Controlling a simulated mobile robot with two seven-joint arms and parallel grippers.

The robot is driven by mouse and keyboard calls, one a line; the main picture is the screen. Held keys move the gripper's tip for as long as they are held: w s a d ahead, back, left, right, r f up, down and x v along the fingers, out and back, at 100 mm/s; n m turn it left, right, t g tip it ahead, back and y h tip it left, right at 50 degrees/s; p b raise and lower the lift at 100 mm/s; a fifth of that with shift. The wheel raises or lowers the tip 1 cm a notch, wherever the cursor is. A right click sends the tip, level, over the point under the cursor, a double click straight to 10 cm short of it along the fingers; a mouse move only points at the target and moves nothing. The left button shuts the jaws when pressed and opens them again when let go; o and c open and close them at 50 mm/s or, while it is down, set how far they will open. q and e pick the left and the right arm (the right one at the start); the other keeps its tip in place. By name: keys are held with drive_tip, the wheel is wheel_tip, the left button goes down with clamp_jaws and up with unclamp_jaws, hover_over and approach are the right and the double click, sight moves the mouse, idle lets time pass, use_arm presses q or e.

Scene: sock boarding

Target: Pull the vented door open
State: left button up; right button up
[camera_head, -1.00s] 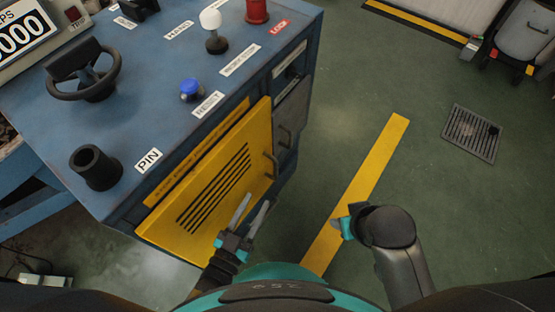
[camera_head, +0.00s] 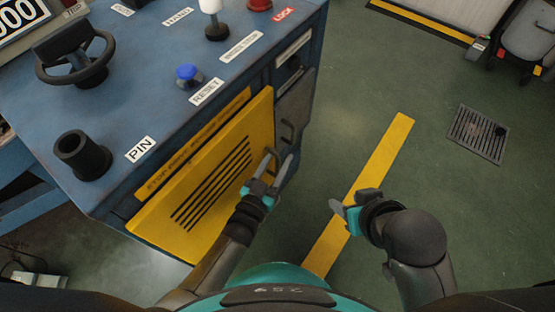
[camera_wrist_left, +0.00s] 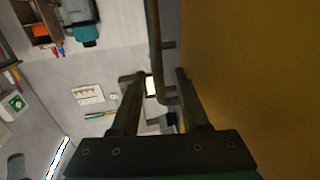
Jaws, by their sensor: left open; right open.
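The vented door (camera_head: 195,190) is a yellow panel with dark slanted slots on the front of the blue cabinet. It fills the right side of the left wrist view (camera_wrist_left: 255,80). Its bar handle (camera_head: 268,153) is near its right edge. My left gripper (camera_head: 277,163) is open at this handle. In the left wrist view the handle bar (camera_wrist_left: 155,45) reaches down between the two open fingers; I cannot tell whether they touch it. My right gripper (camera_head: 345,205) is open and empty over the floor, away from the door. I cannot tell whether the door is slightly ajar.
The blue cabinet top (camera_head: 130,110) carries a black handwheel (camera_head: 75,55), a blue button (camera_head: 187,75) and a black socket (camera_head: 80,155). A grey panel with its own handle (camera_head: 287,132) adjoins the door.

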use_arm(q)
drive_tip(key=shift+c, duration=0.3)
clamp_jaws()
idle(1.1)
